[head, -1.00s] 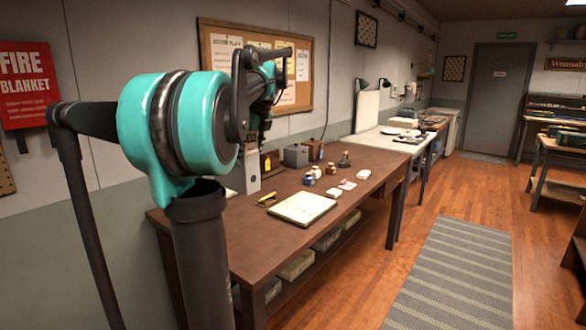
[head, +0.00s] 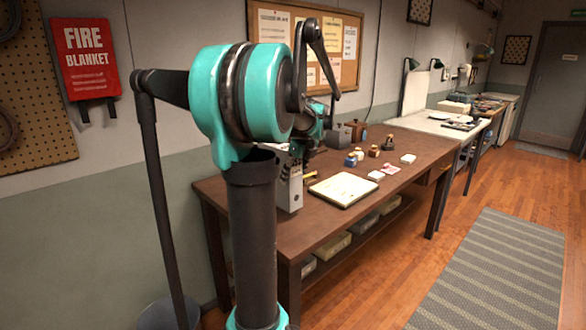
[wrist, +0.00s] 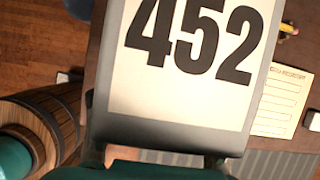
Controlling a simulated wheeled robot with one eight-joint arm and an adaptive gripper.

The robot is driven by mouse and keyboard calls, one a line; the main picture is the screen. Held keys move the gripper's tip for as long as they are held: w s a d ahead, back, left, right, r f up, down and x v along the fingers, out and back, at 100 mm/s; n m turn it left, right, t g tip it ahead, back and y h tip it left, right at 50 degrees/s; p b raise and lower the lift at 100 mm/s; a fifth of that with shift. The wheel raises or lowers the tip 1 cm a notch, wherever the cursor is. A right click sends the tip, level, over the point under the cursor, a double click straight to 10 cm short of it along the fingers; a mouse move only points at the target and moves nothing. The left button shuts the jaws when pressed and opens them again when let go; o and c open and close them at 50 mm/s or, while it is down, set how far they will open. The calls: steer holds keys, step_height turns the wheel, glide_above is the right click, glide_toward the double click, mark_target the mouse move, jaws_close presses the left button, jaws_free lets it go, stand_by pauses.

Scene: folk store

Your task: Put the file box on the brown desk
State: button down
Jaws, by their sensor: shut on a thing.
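The file box (head: 290,190) is a grey, upright, narrow box that hangs from my gripper in the head view. In the wrist view, its pale label with a large "452" (wrist: 190,85) fills the middle. My gripper (head: 298,150) is shut on the top of the file box; my arm partly hides its fingers. The brown desk (head: 250,205) is a long dark wooden table against the wall. The box appears in front of the desk's left part. I cannot tell whether its base touches the top.
A cream tray with a sheet (head: 343,188) lies right of the box. Small bottles (head: 352,160), white pads and dark boxes stand farther along the desk. Several storage boxes (head: 333,247) sit on its lower shelf. The striped rug (head: 490,270) and wooden floor are clear at right.

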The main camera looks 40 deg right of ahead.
mark_target(293, 183)
steer(key=shift+f, duration=1.85)
steer(key=c, duration=0.5)
jaws_free()
steer(key=shift+c, duration=0.2)
steer(key=shift+r, duration=0.1)
steer(key=v, duration=1.2)
